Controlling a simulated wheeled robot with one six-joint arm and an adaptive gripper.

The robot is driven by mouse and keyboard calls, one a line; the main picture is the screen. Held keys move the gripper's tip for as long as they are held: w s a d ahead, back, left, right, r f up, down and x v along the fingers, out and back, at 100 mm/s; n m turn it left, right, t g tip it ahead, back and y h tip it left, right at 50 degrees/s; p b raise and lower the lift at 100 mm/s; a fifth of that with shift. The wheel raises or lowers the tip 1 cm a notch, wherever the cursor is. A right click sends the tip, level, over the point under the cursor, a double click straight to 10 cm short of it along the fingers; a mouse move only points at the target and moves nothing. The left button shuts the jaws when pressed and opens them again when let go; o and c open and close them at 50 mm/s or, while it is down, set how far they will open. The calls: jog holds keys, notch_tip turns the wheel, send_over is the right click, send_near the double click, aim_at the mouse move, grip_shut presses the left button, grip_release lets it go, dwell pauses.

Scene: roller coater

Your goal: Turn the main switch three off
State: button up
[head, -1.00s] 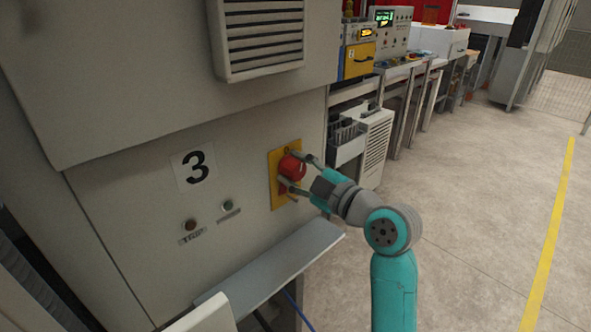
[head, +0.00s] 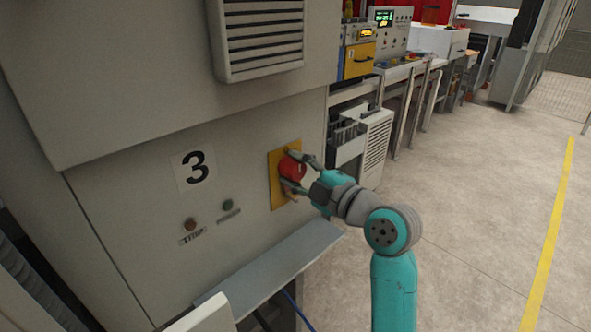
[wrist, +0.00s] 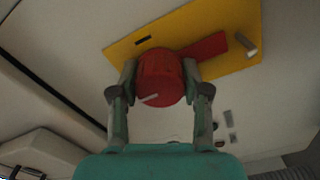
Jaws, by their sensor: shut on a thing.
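The main switch three is a red rotary knob (head: 291,170) on a yellow plate (head: 275,182), on the cabinet front to the right of the "3" label (head: 195,166). In the wrist view the red knob (wrist: 160,78) has a white mark on its lower face, and a red handle part (wrist: 205,47) extends to the right on the yellow plate (wrist: 225,20). My gripper (head: 298,174) is shut on the knob, with one finger on each side of it. In the wrist view my gripper (wrist: 160,88) shows the same grip.
A grey ledge (head: 272,262) juts out below the switch. A vent (head: 260,35) projects above. A grey cabinet (head: 375,148) stands behind to the right; the floor (head: 480,220) at right is open.

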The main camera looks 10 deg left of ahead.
jog(key=o, duration=1.1)
jog(key=shift+o, duration=0.2)
jog(key=shift+d, duration=0.1)
jog(key=v, duration=1.2)
jog(key=shift+f, duration=0.1)
